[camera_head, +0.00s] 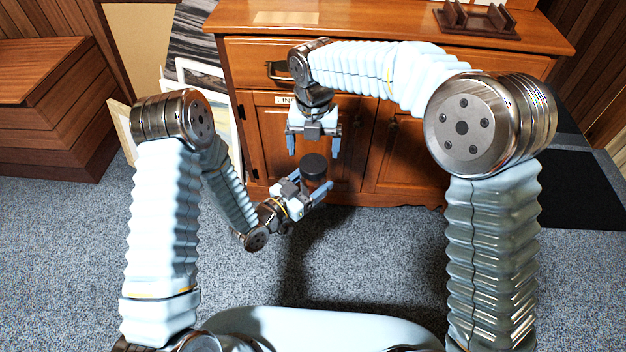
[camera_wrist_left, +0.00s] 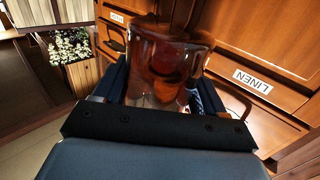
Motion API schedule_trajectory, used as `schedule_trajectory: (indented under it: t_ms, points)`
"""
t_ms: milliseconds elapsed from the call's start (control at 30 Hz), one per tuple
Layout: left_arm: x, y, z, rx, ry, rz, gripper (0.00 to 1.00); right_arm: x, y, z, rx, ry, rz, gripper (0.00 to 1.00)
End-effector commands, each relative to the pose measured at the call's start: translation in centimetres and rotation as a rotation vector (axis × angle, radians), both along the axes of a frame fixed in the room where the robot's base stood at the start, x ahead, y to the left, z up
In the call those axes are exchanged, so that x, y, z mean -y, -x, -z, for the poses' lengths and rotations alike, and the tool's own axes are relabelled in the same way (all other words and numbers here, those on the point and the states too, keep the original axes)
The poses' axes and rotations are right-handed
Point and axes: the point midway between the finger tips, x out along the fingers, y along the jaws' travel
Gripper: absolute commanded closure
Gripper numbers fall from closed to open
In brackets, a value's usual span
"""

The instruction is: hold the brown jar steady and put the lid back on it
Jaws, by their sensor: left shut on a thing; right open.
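The brown jar (camera_head: 311,184) is upright between the fingers of my left gripper (camera_head: 317,178), which is shut on it in front of the cabinet. In the left wrist view the jar (camera_wrist_left: 168,62) is see-through, glossy brown, and fills the space between the fingers. A dark round disc, which looks like the lid (camera_head: 314,163), covers the jar's top in the head view. I cannot tell whether it is fully seated. My right gripper (camera_head: 313,149) is open, pointing down just above the disc, its fingers apart on either side with nothing between them.
A wooden cabinet (camera_head: 400,20) with drawers and doors stands close behind the grippers. A dark wooden rack (camera_head: 476,20) is on its top. Framed pictures (camera_head: 190,90) lean at its left, near wooden steps (camera_head: 50,110). Grey carpet is clear in front.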

Motion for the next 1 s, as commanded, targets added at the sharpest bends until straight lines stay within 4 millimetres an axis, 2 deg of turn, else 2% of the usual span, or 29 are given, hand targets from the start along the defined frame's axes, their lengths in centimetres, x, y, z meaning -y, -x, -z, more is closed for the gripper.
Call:
schedule_trajectory:
  t_ms: [100, 300, 500, 733, 1000]
  points:
    - [0.0, 0.0, 0.0, 0.001, 0.001, 0.000, 1.00, 0.0, 0.0, 2.0, -0.002, 0.003, 0.000, 0.10]
    - [0.0, 0.0, -0.1, 0.001, 0.001, 0.000, 1.00, 0.0, 0.0, 4.5, -0.002, 0.001, 0.000, 0.10]
    - [0.0, 0.0, -0.1, 0.001, 0.001, 0.000, 1.00, -0.1, 0.0, 5.3, 0.000, -0.001, 0.000, 0.10]
    - [0.0, 0.0, 0.0, 0.001, 0.001, 0.000, 1.00, 0.0, 0.0, 5.3, 0.000, -0.001, 0.000, 0.10]
    - [0.0, 0.0, 0.0, 0.001, 0.001, 0.000, 1.00, 0.0, 0.0, 5.3, 0.000, -0.001, 0.000, 0.51]
